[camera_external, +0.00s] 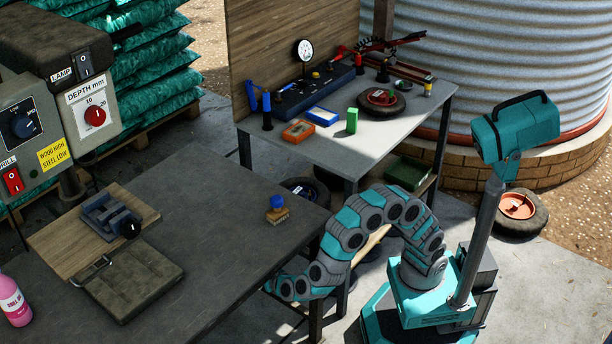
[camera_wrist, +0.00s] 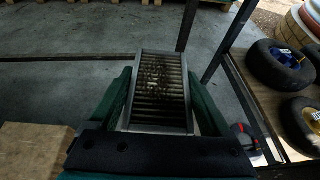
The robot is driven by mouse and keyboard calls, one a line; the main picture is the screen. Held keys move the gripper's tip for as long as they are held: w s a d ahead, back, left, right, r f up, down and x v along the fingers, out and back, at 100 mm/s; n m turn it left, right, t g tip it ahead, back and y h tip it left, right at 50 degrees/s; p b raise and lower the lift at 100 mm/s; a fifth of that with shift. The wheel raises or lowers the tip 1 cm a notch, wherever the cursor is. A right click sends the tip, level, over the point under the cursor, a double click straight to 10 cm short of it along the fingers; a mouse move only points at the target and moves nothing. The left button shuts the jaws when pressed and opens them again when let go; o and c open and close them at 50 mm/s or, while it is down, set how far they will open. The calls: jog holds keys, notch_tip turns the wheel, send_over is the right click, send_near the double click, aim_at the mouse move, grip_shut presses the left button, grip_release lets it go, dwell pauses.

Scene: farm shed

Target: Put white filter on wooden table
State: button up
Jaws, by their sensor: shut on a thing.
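My gripper (camera_wrist: 162,104) is shut on a rectangular pleated filter (camera_wrist: 158,72) in the wrist view. The filter has a pale grey frame and dirty brownish pleats, and sits between the two dark green fingers, held above the concrete floor. In the external view my arm bends down to the left, and its end is hidden behind the edge of a dark-topped table (camera_external: 200,215); the gripper and filter do not show there. I cannot tell which surface is the wooden table; a pale wooden surface (camera_wrist: 32,150) shows at lower left in the wrist view.
A workbench (camera_external: 390,130) with tools stands behind. A wooden shelf (camera_wrist: 262,88) with tyres (camera_wrist: 280,66) is at right in the wrist view, beside dark metal legs (camera_wrist: 215,55). The dark table holds a brush (camera_external: 277,215), vice (camera_external: 110,217) and pink bottle (camera_external: 13,300).

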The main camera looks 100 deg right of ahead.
jog(key=shift+s+d+r, duration=0.15)
jog(key=shift+d+r, duration=0.1)
jog(key=shift+r, duration=0.3)
jog(key=shift+a+f, duration=0.1)
jog(key=shift+f, duration=0.1)
jog(key=shift+w+a+f, duration=0.25)
jog(key=shift+a+f, duration=0.1)
jog(key=shift+f, duration=0.25)
jog(key=shift+a, duration=0.1)
dwell(0.4)
